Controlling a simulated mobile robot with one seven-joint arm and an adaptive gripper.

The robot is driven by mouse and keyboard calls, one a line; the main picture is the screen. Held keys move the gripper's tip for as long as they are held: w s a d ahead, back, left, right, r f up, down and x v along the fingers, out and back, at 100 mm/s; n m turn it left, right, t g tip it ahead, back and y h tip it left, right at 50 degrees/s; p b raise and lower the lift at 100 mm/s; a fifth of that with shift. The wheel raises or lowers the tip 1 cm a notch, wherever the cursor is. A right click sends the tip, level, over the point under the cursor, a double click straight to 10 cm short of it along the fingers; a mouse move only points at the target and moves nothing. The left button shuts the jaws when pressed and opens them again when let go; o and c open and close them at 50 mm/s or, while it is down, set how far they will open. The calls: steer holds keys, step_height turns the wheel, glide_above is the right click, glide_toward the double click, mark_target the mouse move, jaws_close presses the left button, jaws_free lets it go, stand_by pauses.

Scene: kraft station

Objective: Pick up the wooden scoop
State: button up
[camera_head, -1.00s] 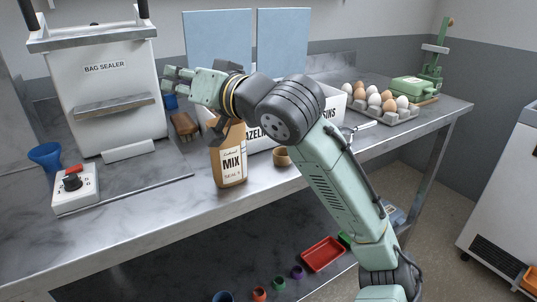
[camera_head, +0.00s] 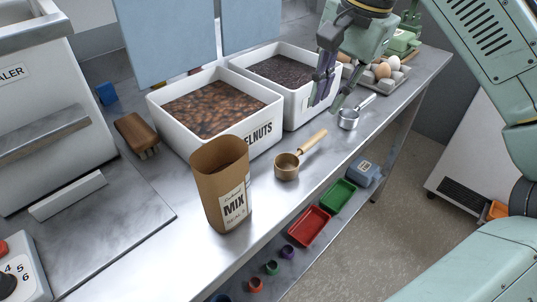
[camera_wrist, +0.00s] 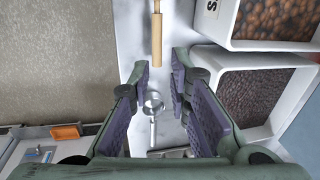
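The wooden scoop (camera_head: 314,142) lies on the metal bench in front of the white bins, with a brass-coloured cup and a light wooden handle. Its handle also shows at the top of the wrist view (camera_wrist: 157,40); its cup is out of that view. My gripper (camera_head: 324,100) is open and empty, with its purple-padded fingers pointing down above the bench, right of and beyond the wooden scoop's handle. In the wrist view the fingers (camera_wrist: 160,72) stand apart, with the handle's end ahead of them.
A metal scoop (camera_head: 349,118) lies close to the gripper on the right and shows between the fingers in the wrist view (camera_wrist: 153,103). A hazelnut bin (camera_head: 222,139) and a raisin bin (camera_head: 303,104) stand behind. An open MIX bag (camera_head: 222,185) stands left; an egg tray (camera_head: 376,87) stands right.

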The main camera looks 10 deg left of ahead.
glide_above(314, 138)
steer(key=d, duration=0.1)
steer(key=f, duration=0.4)
steer(key=shift+s+d+f, duration=0.1)
steer(key=shift+s+f, duration=0.1)
steer(key=shift+s, duration=0.05)
steer(key=shift+p+x, duration=0.55)
steer(key=shift+x, duration=2.55)
steer(key=shift+s, duration=0.2)
steer(key=shift+c, duration=0.3)
jaws_close()
